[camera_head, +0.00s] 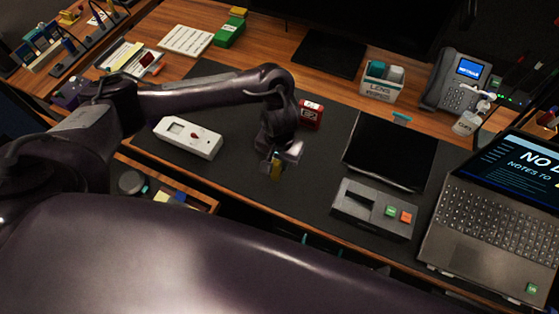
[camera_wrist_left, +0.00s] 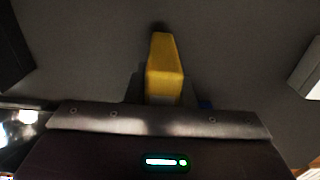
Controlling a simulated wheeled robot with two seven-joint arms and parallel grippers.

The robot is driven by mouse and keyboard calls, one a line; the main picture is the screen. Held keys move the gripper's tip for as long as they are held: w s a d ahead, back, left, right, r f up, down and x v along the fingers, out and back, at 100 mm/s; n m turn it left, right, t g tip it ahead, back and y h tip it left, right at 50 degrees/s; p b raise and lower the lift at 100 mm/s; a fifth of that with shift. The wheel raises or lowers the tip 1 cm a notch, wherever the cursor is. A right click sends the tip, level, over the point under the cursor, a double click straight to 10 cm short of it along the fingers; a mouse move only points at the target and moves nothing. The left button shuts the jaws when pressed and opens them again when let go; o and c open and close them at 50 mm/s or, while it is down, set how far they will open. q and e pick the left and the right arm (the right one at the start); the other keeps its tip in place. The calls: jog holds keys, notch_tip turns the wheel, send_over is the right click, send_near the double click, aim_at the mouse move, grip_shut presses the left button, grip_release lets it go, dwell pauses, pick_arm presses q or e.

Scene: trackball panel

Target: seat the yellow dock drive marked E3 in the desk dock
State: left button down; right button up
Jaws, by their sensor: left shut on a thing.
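My left gripper (camera_head: 272,164) is over the dark desk mat, left of the dock. It is shut on a yellow drive (camera_head: 277,171); the drive also shows in the left wrist view (camera_wrist_left: 164,68), sticking out beyond the gripper body. I cannot read an E3 mark on it. The grey desk dock (camera_head: 368,225) lies on the mat to the right of the gripper. It has a dark slot and a green and an orange piece at its right part. My right gripper is not in view.
A white device (camera_head: 188,138) lies on the mat (camera_head: 240,195) at the left. A red box (camera_head: 311,114) stands just behind the gripper. A black tablet (camera_head: 390,150) lies behind the dock, and a laptop (camera_head: 490,210) stands to its right. The mat between gripper and dock is clear.

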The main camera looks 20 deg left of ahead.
pick_arm(q)
jog(key=c, duration=1.3)
grip_release()
jog(key=shift+o, duration=0.2)
